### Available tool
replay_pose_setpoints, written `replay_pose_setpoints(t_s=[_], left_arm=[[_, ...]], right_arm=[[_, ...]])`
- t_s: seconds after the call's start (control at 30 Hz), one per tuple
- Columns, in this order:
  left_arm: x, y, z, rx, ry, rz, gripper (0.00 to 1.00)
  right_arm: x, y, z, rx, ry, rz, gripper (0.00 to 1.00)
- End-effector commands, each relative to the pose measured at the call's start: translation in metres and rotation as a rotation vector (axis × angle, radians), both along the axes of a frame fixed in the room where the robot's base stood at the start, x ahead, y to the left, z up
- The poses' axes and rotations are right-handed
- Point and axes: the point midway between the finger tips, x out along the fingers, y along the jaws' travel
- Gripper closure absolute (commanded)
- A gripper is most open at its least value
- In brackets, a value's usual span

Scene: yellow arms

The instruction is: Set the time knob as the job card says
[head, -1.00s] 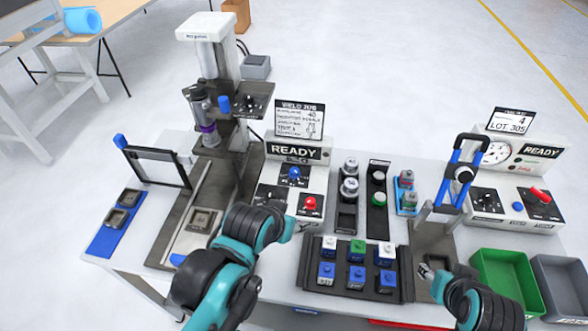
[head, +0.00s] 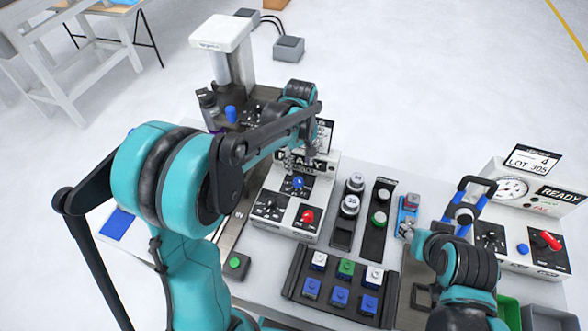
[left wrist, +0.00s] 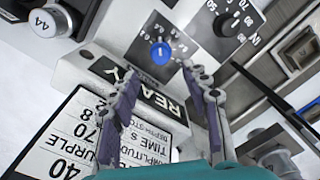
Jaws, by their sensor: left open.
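The blue knob (head: 298,182) sits on a black dial plate on the white control box, below the READY display (head: 300,157). In the left wrist view the blue knob (left wrist: 160,53) shows a white mark and small scale numbers around it. My left gripper (left wrist: 160,72) is open, its two fingers either side of the view line to the knob and apart from it. In the head view my left gripper (head: 303,160) is above the box. The job card (left wrist: 68,130) appears upside down and partly cropped; AMPLITUDE, TIME S, 70 and 40 are legible. My right gripper (head: 408,232) is small and unclear.
A red knob (head: 307,215) and a black knob (head: 268,203) share the control box. A block tray (head: 292,283) stands in front. The press (head: 232,65) stands behind.

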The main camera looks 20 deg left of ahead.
Motion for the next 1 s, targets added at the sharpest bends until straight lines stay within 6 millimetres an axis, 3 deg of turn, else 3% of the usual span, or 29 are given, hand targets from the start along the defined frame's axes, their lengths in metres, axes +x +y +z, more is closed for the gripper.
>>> replay_pose_setpoints(t_s=[0.5,0.87,0.9,1.0], left_arm=[[0.001,0.000,-0.071,0.000,0.004,0.005,0.53],[0.001,0.000,-0.079,0.001,0.004,0.004,0.53],[0.001,0.000,-0.079,0.001,0.004,0.004,0.56],[0.001,0.000,-0.078,0.001,0.004,0.004,0.82]], right_arm=[[0.000,0.000,-0.018,0.000,0.000,0.000,0.55],[0.000,0.000,-0.019,0.000,0.000,0.000,0.55],[0.000,0.000,-0.019,0.000,0.000,0.000,0.55],[0.000,0.000,-0.019,0.000,0.000,0.000,0.55]])
